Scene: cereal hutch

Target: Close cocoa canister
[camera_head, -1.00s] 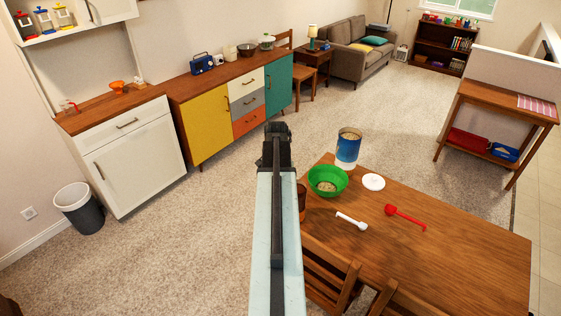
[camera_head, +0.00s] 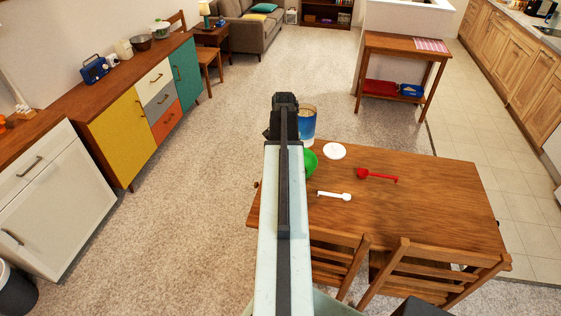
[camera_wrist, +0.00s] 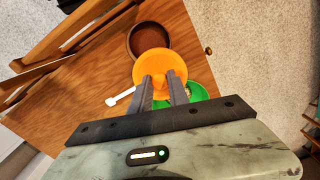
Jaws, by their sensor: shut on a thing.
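My gripper (camera_wrist: 160,88) is shut on an orange round piece (camera_wrist: 161,65), which looks like a lid, over the wooden table (camera_head: 430,195). Its gripped edge is between the two grey fingers in the wrist view. A round brown open container (camera_wrist: 150,38) stands just beyond the orange piece, which overlaps its near rim in the picture. I cannot tell whether they touch. The container's inside is dark reddish brown. In the head view, my arm hides the container and the orange piece. My gripper also shows from behind in the head view (camera_head: 285,100).
A green bowl (camera_wrist: 199,92) is partly behind my fingers. A white scoop (camera_head: 335,195), a red scoop (camera_head: 378,176), a white disc (camera_head: 334,151) and a blue canister (camera_head: 307,128) are on the table. Chairs (camera_head: 435,275) stand at its near side. Carpet lies open to the left.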

